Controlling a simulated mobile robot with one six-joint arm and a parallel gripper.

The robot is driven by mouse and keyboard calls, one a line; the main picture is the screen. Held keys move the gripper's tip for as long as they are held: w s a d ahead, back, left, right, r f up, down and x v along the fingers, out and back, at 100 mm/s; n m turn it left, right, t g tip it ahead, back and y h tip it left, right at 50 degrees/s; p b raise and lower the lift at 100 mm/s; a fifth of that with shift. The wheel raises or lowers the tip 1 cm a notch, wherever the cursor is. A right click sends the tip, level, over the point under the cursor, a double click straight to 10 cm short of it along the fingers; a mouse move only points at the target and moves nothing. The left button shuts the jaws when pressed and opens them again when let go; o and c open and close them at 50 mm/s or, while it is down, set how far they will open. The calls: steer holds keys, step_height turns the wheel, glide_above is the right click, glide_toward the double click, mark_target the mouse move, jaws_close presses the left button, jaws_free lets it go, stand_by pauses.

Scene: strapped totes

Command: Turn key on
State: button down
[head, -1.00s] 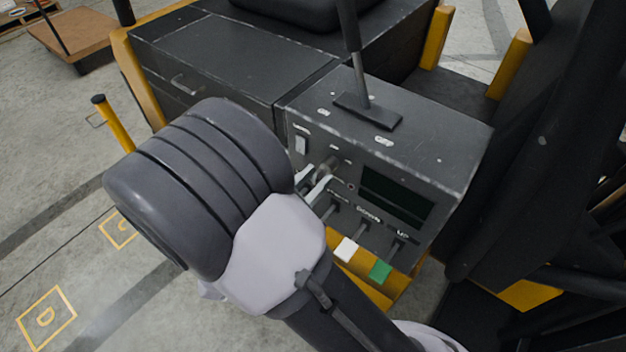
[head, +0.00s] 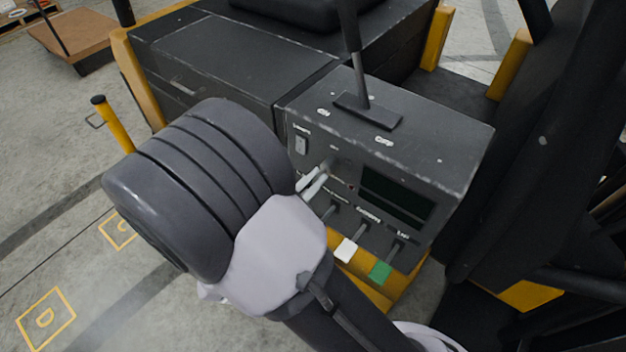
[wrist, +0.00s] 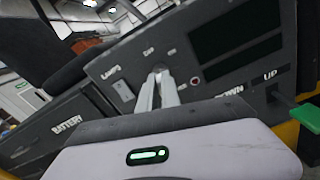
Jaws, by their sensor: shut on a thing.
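The dark control panel (head: 345,160) of a vehicle faces me, in front of my arm. My gripper (head: 318,180) is at its left part, below and right of the lamps switch. The two pale fingers are close together, shut on the key (wrist: 159,70), whose small metal end just shows between the fingertips in the wrist view. My gripper (wrist: 158,82) reaches straight to the panel there. Most of the key is hidden by the fingers, so its angle cannot be told.
The lamps rocker switch (wrist: 123,90) is left of the fingers. A small red light (wrist: 195,81) and a dark display (head: 395,197) are to the right. Levers with white (head: 346,250) and green (head: 380,272) ends stick out below. A tall lever (head: 358,75) stands on top.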

steer(key=shift+s+d+f+m+b, duration=0.1)
steer(key=shift+m+b, duration=0.7)
steer(key=shift+m, duration=1.3)
steer(key=shift+f+m+b, duration=0.1)
steer(key=shift+m+b, duration=0.65)
steer(key=shift+m, duration=1.35)
steer(key=shift+r+m, duration=0.1)
steer(key=shift+m, duration=0.2)
steer(key=c, duration=1.6)
jaws_free()
steer(key=shift+o, duration=0.2)
steer(key=p+v, duration=0.4)
steer(key=v, duration=1.3)
